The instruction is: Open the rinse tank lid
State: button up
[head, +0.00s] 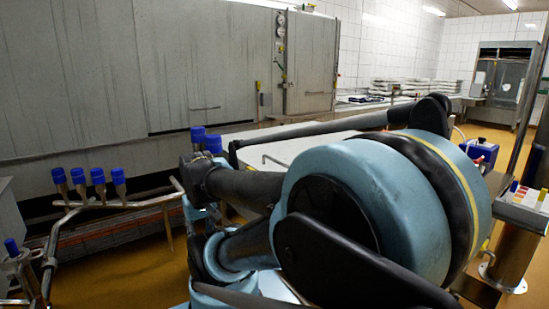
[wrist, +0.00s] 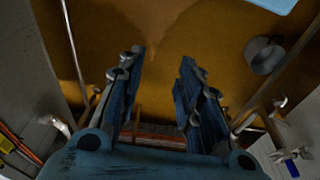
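My gripper (wrist: 162,57) shows in the wrist view with its two blue fingers spread apart and nothing between them. Beyond the fingers is brown-orange floor. In the head view my arm fills the middle and hides the gripper. A pale flat surface (head: 290,145) with a thin bar-like handle (head: 272,160) shows behind my arm. It may be the rinse tank lid, but my arm covers much of it and I cannot tell for sure. It looks level. No lid shows clearly in the wrist view.
Pipes with blue-capped valves (head: 98,178) stand at the left. A large grey metal wall unit (head: 180,80) runs along the back. A rack with coloured items (head: 525,200) is at the right. The wrist view shows a grey round object (wrist: 262,55) and a metal pipe (wrist: 75,50).

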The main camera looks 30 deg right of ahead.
jog(key=w+d+r+h, duration=0.1)
jog(key=w+d+r, duration=0.6)
jog(key=r, duration=0.3)
jog(key=w+d+r, duration=0.7)
jog(key=w+r, duration=0.1)
jog(key=r, duration=0.1)
jog(key=w+d+r+g+h, duration=0.1)
jog(key=w+d+r, duration=0.2)
jog(key=d, duration=0.3)
jog(key=w+d+r, duration=0.3)
jog(key=d, duration=0.3)
jog(key=w+d+r+g, duration=0.1)
jog(key=d, duration=0.5)
jog(key=w+d+r, duration=0.2)
jog(key=d, duration=0.3)
jog(key=shift+n, duration=0.3)
jog(key=d+f, duration=0.1)
jog(key=f, duration=0.4)
jog(key=d+f, duration=0.1)
jog(key=f, duration=0.5)
jog(key=d+f, duration=0.1)
jog(key=f, duration=0.4)
jog(key=shift+d+f, duration=0.1)
jog(key=shift+f, duration=0.25)
grip_shut()
